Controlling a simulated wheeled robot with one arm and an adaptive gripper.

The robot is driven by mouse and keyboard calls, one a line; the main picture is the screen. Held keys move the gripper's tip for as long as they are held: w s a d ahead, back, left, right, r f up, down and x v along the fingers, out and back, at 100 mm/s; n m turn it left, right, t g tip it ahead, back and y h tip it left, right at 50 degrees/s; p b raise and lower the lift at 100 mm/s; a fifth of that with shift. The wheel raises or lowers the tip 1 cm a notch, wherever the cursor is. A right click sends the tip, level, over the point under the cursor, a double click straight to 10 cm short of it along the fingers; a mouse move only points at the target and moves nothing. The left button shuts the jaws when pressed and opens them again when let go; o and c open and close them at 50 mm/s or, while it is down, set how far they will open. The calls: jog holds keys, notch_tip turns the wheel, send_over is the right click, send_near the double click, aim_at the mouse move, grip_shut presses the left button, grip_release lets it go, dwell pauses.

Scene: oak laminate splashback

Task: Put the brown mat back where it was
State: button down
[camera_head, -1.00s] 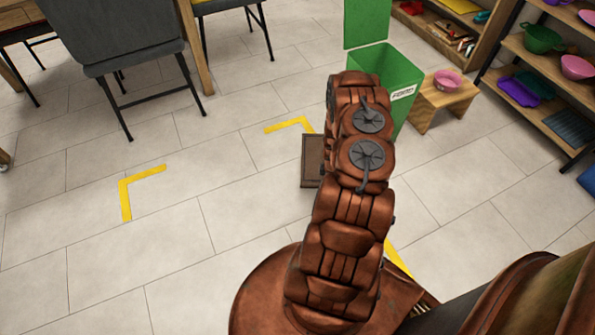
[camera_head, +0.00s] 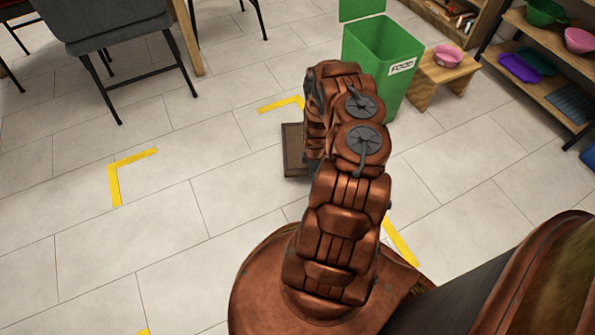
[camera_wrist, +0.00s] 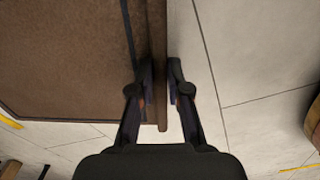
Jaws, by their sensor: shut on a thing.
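The brown mat (camera_head: 293,152) shows in the head view as a small dark brown piece just left of my arm, mostly hidden behind it. In the wrist view the mat (camera_wrist: 65,60) is a wide brown surface at the left with a dark stripe and a thin edge. My gripper (camera_wrist: 160,80) is shut on that edge, one finger on each side. In the head view my arm hides the gripper. Yellow corner marks lie on the floor: one at the left (camera_head: 118,172), one behind the mat (camera_head: 282,104) and one at the right (camera_head: 401,243).
A green bin (camera_head: 378,58) and a small wooden stool (camera_head: 437,80) with a pink bowl (camera_head: 447,54) stand behind my arm. A shelf (camera_head: 550,65) is at the right. A grey chair (camera_head: 110,35) stands at the upper left. The tiled floor at the left is clear.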

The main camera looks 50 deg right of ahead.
aim_at(298, 167)
jog(key=w, duration=0.2)
jog(key=w+a+b, duration=0.1)
jog(key=w+b, duration=0.1)
jog(key=w, duration=0.1)
jog(key=shift+w+a+f, duration=0.15)
jog(key=shift+w+f, duration=0.1)
jog(key=shift+w, duration=0.1)
jog(key=shift+w+a+f+b, duration=0.15)
jog(key=shift+w+b, duration=0.45)
notch_tip(298, 167, down, 4)
jog(key=b, duration=0.2)
jog(key=shift+r+b, duration=0.25)
jog(key=shift+b, duration=0.15)
jog(key=shift+r, duration=0.1)
jog(key=c, duration=1.1)
grip_release()
jog(key=shift+c, duration=0.2)
